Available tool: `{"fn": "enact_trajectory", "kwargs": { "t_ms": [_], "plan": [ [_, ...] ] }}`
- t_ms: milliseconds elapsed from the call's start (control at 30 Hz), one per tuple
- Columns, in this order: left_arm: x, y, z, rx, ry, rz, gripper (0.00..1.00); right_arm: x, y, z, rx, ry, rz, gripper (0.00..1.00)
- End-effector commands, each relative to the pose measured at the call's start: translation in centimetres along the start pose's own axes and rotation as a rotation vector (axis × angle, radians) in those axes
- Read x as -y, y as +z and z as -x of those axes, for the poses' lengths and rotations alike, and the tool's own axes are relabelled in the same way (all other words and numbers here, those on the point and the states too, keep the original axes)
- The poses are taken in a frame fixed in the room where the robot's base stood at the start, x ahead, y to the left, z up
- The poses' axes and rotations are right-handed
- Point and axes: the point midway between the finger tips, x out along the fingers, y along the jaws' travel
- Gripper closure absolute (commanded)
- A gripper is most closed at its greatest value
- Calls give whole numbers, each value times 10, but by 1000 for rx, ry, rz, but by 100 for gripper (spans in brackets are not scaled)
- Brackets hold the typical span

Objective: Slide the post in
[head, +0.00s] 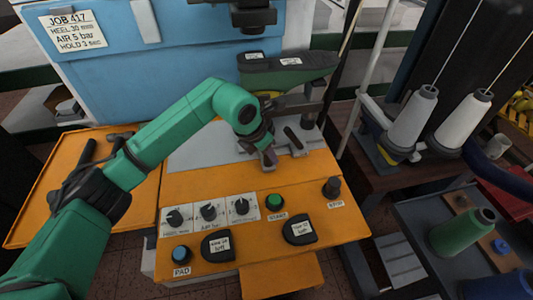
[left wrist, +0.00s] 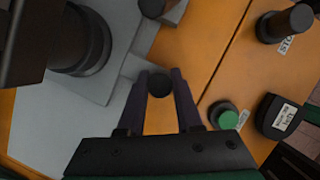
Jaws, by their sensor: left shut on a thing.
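My left gripper (head: 268,157) is low over the grey plate (head: 205,148) on the orange machine table. In the left wrist view its two fingers (left wrist: 160,98) are closed around a dark post with a round end (left wrist: 159,84). In that view the orange table shows beyond the post. A grey block with a dark, round-ended piece (left wrist: 152,7) is a little farther on, apart from the held post. It also shows in the head view (head: 293,139), just right of the gripper. I cannot tell how deep the held post reaches. My right gripper is not in view.
A large dark upright (left wrist: 80,40) stands on the plate close to the gripper. A green shoe last (head: 290,72) is above and behind. A green button (head: 274,201), knobs (head: 208,211) and a black stop knob (head: 332,187) are on the front panel. Thread cones (head: 411,117) stand at the right.

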Motion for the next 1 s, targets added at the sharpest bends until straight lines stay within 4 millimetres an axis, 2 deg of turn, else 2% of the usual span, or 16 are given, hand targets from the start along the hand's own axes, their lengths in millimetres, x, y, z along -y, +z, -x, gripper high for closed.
{"fn": "enact_trajectory", "kwargs": {
  "t_ms": [33, 100, 400, 533, 667, 900, 1000],
  "plan": [
    [1, 4, 3, 16, -3, -2, 59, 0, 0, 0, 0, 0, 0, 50],
    [1, 4, 2, 14, -2, -2, 36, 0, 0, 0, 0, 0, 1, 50],
    [1, 2, 2, 8, -1, -2, 36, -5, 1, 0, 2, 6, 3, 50],
    [0, 2, 14, 10, 0, -3, 36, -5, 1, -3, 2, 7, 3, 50],
    [0, 2, 45, 13, 2, -4, 36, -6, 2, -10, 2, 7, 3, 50],
    [1, 2, 115, 13, 2, -4, 36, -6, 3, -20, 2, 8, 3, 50],
    [1, 2, 135, 10, 0, -3, 36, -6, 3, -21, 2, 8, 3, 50]
  ]
}}
